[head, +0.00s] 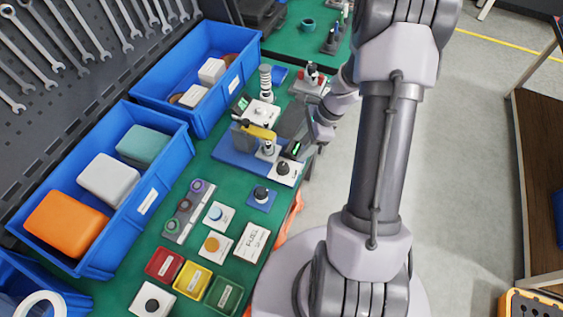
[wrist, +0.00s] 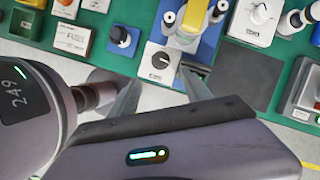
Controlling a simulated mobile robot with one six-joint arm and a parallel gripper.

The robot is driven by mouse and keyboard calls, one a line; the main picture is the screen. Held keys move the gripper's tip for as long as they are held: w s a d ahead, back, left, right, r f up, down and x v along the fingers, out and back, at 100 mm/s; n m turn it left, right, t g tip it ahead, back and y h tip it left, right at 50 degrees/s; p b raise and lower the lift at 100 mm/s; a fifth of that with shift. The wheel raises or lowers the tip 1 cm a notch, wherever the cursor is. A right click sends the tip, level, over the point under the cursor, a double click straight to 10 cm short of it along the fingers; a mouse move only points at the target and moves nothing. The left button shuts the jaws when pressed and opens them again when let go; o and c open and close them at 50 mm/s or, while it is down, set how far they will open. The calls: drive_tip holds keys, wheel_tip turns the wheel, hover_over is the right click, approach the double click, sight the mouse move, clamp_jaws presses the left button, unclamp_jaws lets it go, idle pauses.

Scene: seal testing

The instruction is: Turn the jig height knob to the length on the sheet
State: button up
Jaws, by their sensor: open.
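The likely jig height knob is a dark round knob (wrist: 160,60) on a small white labelled panel (wrist: 154,74), at the near end of the blue-based jig. It also shows in the head view (head: 283,168). My gripper (wrist: 159,79) is open, its two fingers spread either side of this panel in the wrist view. The knob shows just beyond the fingertips; nothing is held, and I cannot tell the height gap. The jig (head: 240,158) carries a yellow part (head: 258,132). I see no sheet with a readable length.
A blue plate with a black knob (head: 262,195) lies near the jig. A white card with printed text (head: 251,242), coloured buttons and small red, yellow and green trays (head: 193,279) are nearer. Blue bins (head: 181,150) line the left side.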

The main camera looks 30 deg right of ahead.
sight(284, 165)
drive_tip(key=b+x, duration=0.3)
drive_tip(key=x, duration=0.9)
drive_tip(key=shift+r, duration=0.1)
clamp_jaws()
